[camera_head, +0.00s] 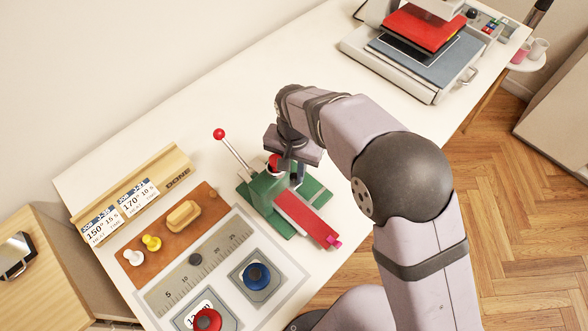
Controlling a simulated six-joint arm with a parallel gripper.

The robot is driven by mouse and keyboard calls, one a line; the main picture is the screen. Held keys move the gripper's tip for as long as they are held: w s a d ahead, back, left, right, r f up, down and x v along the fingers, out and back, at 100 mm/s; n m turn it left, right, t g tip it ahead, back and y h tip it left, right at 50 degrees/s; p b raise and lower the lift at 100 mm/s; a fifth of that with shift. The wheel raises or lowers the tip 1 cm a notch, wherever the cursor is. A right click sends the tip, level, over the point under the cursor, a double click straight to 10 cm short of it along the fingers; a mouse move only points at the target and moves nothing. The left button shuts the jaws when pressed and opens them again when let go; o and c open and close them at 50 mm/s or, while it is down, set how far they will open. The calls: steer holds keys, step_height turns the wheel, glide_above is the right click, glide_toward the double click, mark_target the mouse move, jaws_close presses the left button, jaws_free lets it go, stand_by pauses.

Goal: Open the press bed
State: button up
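A heat press stands at the far right end of the table. Its bed (440,73) is a pale slab with a blue-grey pad, and a white bar handle (469,77) is on its front right side. A red block (422,27) sits above a dark layer over part of the pad; the bed's rear is hidden. My gripper (286,166) is far from the press, pointing down at a green tool (268,187) with a red arm. Its fingers are small and partly hidden, so I cannot tell whether they are open or touching the tool.
A red-knobbed lever (219,134) rises beside the green tool. Left are a sign rack (130,197), a brown board (165,235) with pegs, and a ruler mat (227,242) with red and blue knobs. Cups (538,48) stand right of the press. The table between tool and press is clear.

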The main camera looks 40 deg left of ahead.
jaws_close()
steer(key=w, duration=0.6)
steer(key=shift+w, duration=0.35)
steer(key=o, duration=0.9)
jaws_free()
steer(key=shift+r+b, duration=1.1)
steer(key=shift+r, duration=2.6)
